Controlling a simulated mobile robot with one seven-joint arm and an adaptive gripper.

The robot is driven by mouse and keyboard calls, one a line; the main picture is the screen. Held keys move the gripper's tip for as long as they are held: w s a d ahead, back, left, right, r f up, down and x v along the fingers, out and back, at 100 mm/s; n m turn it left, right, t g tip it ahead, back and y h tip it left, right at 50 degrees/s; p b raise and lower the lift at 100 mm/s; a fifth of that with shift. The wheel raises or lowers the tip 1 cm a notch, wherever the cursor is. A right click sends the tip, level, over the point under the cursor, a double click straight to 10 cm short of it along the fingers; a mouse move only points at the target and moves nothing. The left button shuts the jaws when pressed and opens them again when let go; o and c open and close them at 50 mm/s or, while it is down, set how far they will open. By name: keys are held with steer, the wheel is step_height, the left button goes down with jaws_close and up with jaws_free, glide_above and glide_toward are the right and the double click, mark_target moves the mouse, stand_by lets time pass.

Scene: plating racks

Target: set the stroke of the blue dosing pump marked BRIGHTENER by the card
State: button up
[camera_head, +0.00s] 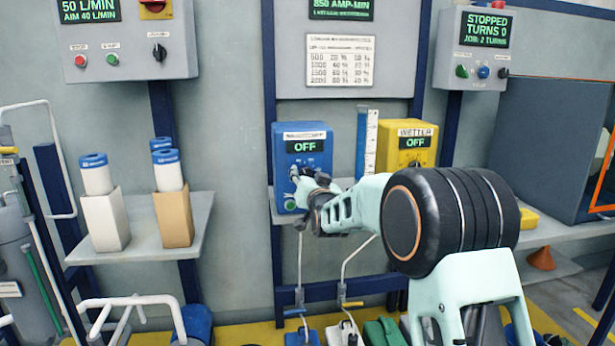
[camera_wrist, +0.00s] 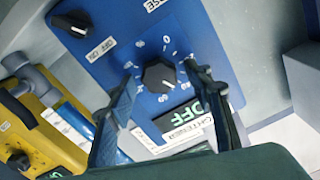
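The blue dosing pump (camera_head: 316,135) stands on the shelf and its display reads OFF. In the wrist view its blue face (camera_wrist: 185,28) appears upside down, with the partly covered label (camera_wrist: 186,131) ending in "GHTENER". Its black stroke knob (camera_wrist: 158,76) sits in a ring of white numbers; I cannot read its exact setting. My gripper (camera_wrist: 160,74) is open, with one finger on each side of the knob; contact cannot be told. In the head view my gripper (camera_head: 297,180) is at the pump's lower front. The card (camera_head: 340,60) hangs above, with rows of figures and percentages too small to read surely.
The yellow WETTER pump (camera_head: 407,132) stands to the right, also OFF. The AMP-MIN display (camera_head: 340,8) above the card reads 850. A black OFF/ON switch (camera_wrist: 72,23) is near the stroke knob. A clear gauge tube (camera_head: 370,140) stands between the pumps.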

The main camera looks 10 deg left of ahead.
steer(key=v, duration=1.2)
stand_by(0.4)
